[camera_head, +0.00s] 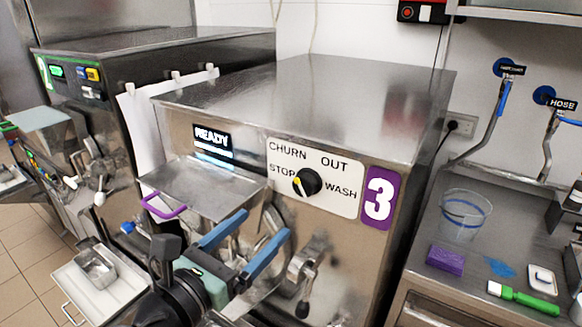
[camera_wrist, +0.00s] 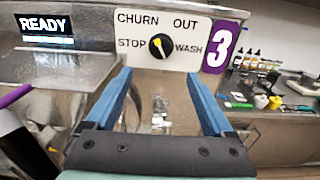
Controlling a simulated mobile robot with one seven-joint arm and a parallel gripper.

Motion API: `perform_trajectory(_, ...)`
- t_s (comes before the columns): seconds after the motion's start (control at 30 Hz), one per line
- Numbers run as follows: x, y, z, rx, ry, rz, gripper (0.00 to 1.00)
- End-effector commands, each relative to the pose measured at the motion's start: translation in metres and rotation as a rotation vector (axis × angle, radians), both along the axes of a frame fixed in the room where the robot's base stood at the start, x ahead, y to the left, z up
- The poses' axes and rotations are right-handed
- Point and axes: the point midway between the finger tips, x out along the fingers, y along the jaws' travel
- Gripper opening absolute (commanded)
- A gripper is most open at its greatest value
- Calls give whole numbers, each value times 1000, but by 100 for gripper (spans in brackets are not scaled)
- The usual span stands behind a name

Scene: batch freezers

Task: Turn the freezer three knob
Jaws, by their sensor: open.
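The freezer three knob (camera_head: 308,182) is a round black dial with a yellow pointer mark. It sits on a white plate (camera_head: 340,197) lettered CHURN, OUT, STOP and WASH, left of a purple label with a white 3 (camera_head: 380,197). The yellow mark points to the left, toward STOP. The knob also shows in the wrist view (camera_wrist: 160,46), beyond and above the fingertips. My gripper (camera_head: 244,240) has blue fingers, is open and empty, and is below and left of the knob, apart from it. In the wrist view the fingers (camera_wrist: 164,88) stand wide apart.
A metal tray (camera_head: 205,188) with a purple handle juts from the freezer front, left of my gripper. A metal spout with a lever (camera_head: 307,265) sits below the knob. A counter at right holds a clear container (camera_head: 465,215), a purple sponge (camera_head: 446,260) and a green brush (camera_head: 523,298).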

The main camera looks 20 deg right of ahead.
Motion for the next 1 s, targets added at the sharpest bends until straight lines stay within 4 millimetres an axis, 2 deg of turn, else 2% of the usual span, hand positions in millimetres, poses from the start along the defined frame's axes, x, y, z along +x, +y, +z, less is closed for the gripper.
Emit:
perform_trajectory(0.17,11,-17,2,-3,2,-6,87)
perform_trajectory(0.6,65,-85,2,1,-1,-3,87)
perform_trajectory(0.8,77,-99,0,1,-1,-1,87)
perform_trajectory(1.0,79,-102,0,1,-2,-1,87)
